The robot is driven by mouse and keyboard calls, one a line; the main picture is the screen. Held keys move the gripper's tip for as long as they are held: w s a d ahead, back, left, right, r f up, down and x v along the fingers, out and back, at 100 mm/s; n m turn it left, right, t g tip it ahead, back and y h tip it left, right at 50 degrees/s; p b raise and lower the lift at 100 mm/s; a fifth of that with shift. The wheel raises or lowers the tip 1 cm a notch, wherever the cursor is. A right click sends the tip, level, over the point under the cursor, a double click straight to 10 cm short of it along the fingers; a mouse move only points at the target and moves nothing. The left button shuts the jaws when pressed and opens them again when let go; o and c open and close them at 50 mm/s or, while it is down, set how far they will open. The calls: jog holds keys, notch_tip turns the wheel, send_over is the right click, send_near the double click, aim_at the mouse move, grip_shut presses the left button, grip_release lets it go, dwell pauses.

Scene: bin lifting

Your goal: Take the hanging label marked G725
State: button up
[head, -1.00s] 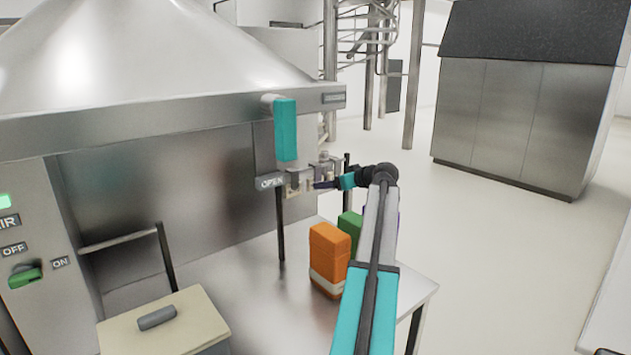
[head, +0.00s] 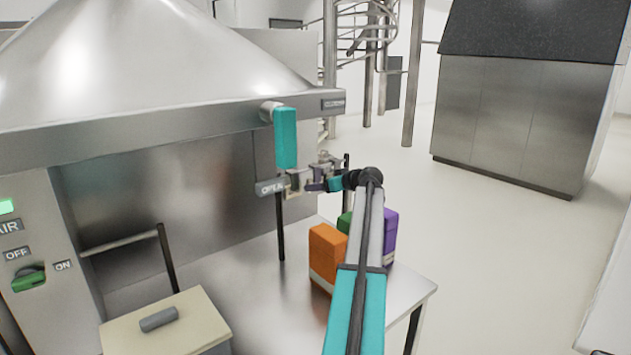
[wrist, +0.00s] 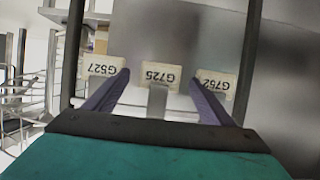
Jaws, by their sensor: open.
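In the wrist view three pale labels hang in a row, their text upside down. The G725 label (wrist: 160,76) is in the middle, between the tips of my open gripper (wrist: 166,84). A grey clip or tab covers part of its edge. The G527 label (wrist: 101,68) is on the left, by the left finger, and the G752 label (wrist: 214,83) is on the right, by the right finger. In the head view my gripper (head: 312,186) is at the small label rack below the hood's edge. The labels are too small to read there.
Orange (head: 326,256) and purple (head: 390,235) boxes, with a green one (head: 345,223) between, stand on the steel table (head: 250,270). A beige-lidded bin (head: 195,330) is at front left. Dark posts flank the labels.

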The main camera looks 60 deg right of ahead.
jog(key=shift+x, duration=1)
jog(key=c, duration=1.1)
